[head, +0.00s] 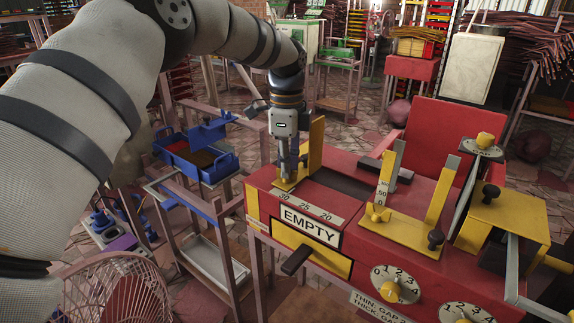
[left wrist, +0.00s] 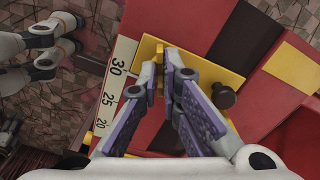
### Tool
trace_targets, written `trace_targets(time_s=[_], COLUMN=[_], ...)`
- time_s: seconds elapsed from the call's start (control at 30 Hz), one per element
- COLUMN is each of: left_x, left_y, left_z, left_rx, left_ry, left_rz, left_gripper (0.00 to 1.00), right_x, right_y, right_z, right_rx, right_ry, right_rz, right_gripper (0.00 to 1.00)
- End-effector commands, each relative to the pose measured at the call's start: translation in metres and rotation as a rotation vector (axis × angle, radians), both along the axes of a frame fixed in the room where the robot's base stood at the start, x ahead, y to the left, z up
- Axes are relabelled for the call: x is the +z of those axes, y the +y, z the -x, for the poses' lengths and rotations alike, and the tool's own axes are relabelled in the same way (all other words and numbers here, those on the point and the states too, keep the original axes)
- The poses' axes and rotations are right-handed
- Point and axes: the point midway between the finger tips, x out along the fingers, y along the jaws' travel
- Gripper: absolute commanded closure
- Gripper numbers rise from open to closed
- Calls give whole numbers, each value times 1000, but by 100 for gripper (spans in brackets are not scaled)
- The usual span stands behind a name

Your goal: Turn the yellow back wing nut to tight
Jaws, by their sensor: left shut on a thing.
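My left gripper (head: 286,179) reaches down onto the yellow bracket (head: 316,145) at the left end of the red machine. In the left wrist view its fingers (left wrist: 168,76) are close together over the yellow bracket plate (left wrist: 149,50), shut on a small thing. This is most likely the yellow back wing nut, which the fingertips almost wholly hide, so its angle cannot be told. A dark knob (left wrist: 223,96) stands beside the fingers on the same plate. Another yellow wing nut (head: 377,215) shows on the middle bracket, apart from the gripper. My right gripper is out of view.
A scale marked 30, 25, 20 (head: 306,208) runs beside the bracket, above an EMPTY sign (head: 310,225). A black handle (head: 297,259) juts from the front. The middle bracket's upright (head: 391,172) rises to the right. A blue tray (head: 205,160) stands left.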

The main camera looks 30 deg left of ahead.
Motion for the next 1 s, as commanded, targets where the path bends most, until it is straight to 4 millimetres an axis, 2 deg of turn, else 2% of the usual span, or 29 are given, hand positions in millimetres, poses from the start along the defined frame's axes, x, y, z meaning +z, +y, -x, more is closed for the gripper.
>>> trace_targets(time_s=[0.4,1.0], left_x=[-1,-1], left_y=[0,0], left_z=[0,0], left_rx=[-232,-288], left_ry=[1,1], left_rz=[0,0], left_gripper=[100,100], right_x=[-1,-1], right_y=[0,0], right_z=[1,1], right_rx=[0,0], right_ry=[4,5], right_rz=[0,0], right_gripper=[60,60])
